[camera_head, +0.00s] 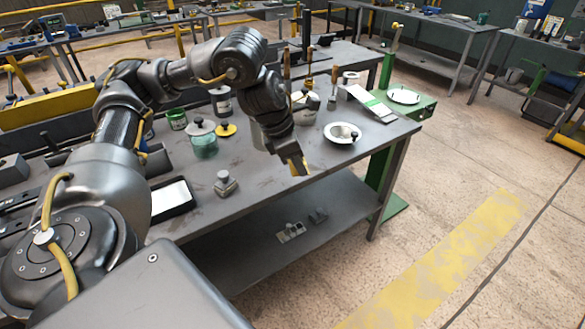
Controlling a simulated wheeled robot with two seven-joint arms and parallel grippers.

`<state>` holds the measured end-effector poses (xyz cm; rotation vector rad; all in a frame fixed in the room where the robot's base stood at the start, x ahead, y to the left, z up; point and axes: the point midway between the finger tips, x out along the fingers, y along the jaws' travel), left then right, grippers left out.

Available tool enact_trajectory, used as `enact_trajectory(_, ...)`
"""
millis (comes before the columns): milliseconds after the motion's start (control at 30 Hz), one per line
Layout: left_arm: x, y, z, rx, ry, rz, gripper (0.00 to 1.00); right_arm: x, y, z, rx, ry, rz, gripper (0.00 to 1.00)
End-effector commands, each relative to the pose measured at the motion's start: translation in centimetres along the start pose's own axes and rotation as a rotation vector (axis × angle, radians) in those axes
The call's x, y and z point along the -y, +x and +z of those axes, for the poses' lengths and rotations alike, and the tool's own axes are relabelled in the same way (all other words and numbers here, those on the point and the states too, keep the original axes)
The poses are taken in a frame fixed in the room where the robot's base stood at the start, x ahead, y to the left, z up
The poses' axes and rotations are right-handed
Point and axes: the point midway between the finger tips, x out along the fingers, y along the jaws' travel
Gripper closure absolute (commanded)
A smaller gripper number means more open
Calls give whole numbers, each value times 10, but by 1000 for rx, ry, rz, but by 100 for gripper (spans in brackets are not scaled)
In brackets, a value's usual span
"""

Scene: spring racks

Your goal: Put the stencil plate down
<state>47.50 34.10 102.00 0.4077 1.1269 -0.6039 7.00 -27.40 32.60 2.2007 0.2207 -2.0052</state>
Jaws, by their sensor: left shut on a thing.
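My left gripper (292,158) points down over the front edge of the grey workbench (265,188), near its right part. The rest of the plate is hidden or seen edge-on. It looks clear of the bench, but its height over the top is hard to tell. My right gripper is not in view.
A white bowl (337,137) stands right of the gripper, a green-and-white flat piece (371,103) behind it. A green jar (204,142), a grey knobbed block (225,185) and a black-rimmed tray (172,200) stand to the left. Bare bench top lies between the block and gripper.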

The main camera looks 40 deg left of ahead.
Motion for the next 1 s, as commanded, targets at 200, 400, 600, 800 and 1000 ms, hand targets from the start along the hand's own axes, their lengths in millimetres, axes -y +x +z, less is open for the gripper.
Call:
enact_trajectory(200, -37, 15, -4, -3, -13, 0, 94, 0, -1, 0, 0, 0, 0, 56)
enact_trajectory(400, -90, 36, -10, -3, -12, 3, 94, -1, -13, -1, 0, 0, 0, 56)
enact_trajectory(600, -119, 73, -22, -3, -6, 1, 94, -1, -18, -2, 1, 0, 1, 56)
enact_trajectory(800, -132, 89, -27, -1, -4, 1, 94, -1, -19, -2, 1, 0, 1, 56)
enact_trajectory(1000, -136, 93, -29, -1, -4, 1, 94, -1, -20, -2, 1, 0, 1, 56)
